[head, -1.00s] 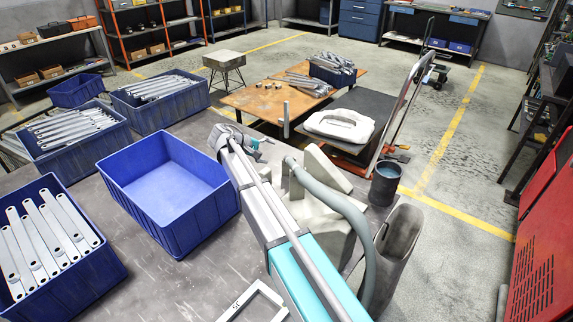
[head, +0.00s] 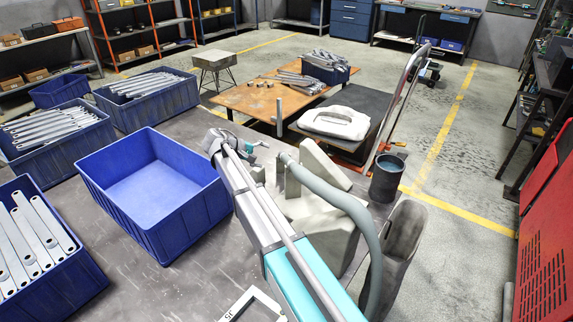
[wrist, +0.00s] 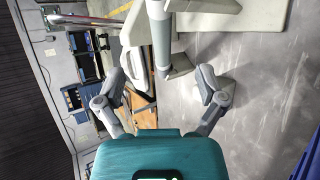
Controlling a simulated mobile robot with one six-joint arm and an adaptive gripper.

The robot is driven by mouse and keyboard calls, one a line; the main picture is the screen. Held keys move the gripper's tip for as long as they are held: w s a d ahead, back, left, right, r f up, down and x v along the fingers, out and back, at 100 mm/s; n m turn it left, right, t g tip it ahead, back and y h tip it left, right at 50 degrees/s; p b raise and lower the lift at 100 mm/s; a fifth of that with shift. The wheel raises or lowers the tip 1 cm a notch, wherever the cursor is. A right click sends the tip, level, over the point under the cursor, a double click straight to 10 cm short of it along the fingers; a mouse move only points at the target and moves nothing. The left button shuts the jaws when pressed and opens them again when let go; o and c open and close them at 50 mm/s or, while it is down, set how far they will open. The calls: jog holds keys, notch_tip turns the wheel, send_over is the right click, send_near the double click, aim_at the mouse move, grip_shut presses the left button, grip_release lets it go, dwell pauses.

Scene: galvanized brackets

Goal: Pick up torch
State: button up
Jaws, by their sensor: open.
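I take the torch to be the curved grey tube (head: 340,200) beside my arm in the head view, though I cannot be sure. Its blunt end lies over pale blocks, just right of my gripper (head: 256,148). In the wrist view a light grey cylinder (wrist: 157,35), probably the same tube, comes in from the top. It ends beyond and between the spread fingers of my gripper (wrist: 160,77). The gripper is open, with nothing seen between its pads. In the head view my arm and wrist hide most of the fingers.
Pale blocks (head: 320,215) stand right of my arm, with a dark mug (head: 388,178) behind. An empty blue bin (head: 185,222) stands left; bins of brackets (head: 75,268) lie further left.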

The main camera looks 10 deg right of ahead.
aim_at(287, 163)
jog(key=shift+a, duration=0.2)
jog(key=shift+f, duration=0.1)
jog(key=b+x, duration=0.4)
jog(key=x, duration=0.3)
jog(key=shift+f, duration=0.1)
jog(key=shift+w+d+f+b, duration=0.15)
jog(key=shift+d+f+b, duration=0.15)
jog(key=shift+d, duration=0.3)
jog(key=shift+r, duration=0.1)
